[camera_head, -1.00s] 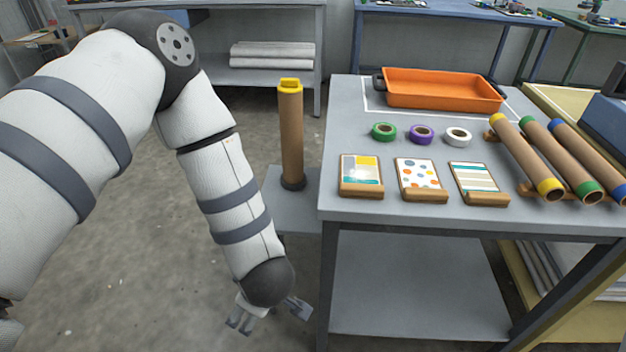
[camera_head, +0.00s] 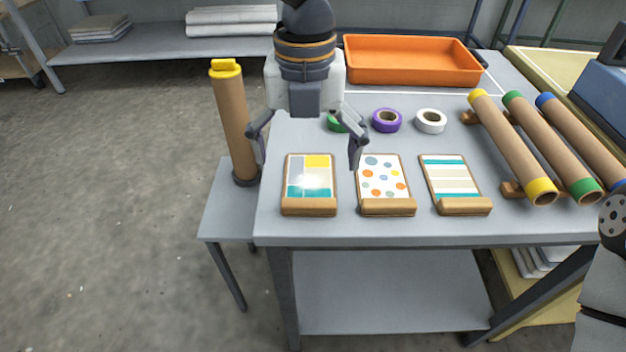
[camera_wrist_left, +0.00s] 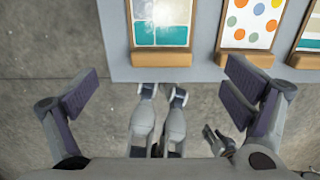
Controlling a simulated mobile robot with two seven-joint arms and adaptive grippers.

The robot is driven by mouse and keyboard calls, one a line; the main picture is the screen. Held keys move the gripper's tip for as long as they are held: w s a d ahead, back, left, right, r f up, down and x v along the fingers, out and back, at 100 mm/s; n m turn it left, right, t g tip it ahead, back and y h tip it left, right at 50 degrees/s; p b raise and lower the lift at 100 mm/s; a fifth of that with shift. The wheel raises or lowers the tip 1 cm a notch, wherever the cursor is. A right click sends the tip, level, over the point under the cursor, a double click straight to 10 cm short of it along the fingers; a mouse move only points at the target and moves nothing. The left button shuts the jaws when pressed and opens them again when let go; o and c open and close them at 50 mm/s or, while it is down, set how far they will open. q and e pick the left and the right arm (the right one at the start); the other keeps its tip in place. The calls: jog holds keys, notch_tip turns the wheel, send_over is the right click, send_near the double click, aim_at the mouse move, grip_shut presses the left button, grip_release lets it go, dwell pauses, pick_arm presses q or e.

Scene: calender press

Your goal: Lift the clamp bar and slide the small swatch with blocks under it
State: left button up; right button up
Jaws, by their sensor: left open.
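A small swatch with yellow, grey and teal blocks (camera_head: 308,177) lies on a wooden board at the table's left front. A wooden bar (camera_head: 309,207) runs along its near edge, and I cannot tell whether the swatch is under it. The swatch (camera_wrist_left: 160,22) and bar (camera_wrist_left: 161,60) also show at the top of the left wrist view. My left gripper (camera_head: 307,146) is open and empty above this board, pointing down, its fingers spread to either side. It also shows in the left wrist view (camera_wrist_left: 162,98), apart from the bar.
A dotted swatch (camera_head: 382,178) and a striped swatch (camera_head: 449,175) lie on boards to the right. A yellow-capped tube (camera_head: 232,120) stands left of the table (camera_head: 400,232).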

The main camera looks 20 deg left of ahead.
aim_at(309, 197)
pick_arm(q)
jog(key=f, duration=0.7)
jog(key=shift+s+d+f+b, duration=0.2)
jog(key=shift+s+f+b, duration=0.05)
jog(key=shift+s+b, duration=0.1)
jog(key=c, duration=1.2)
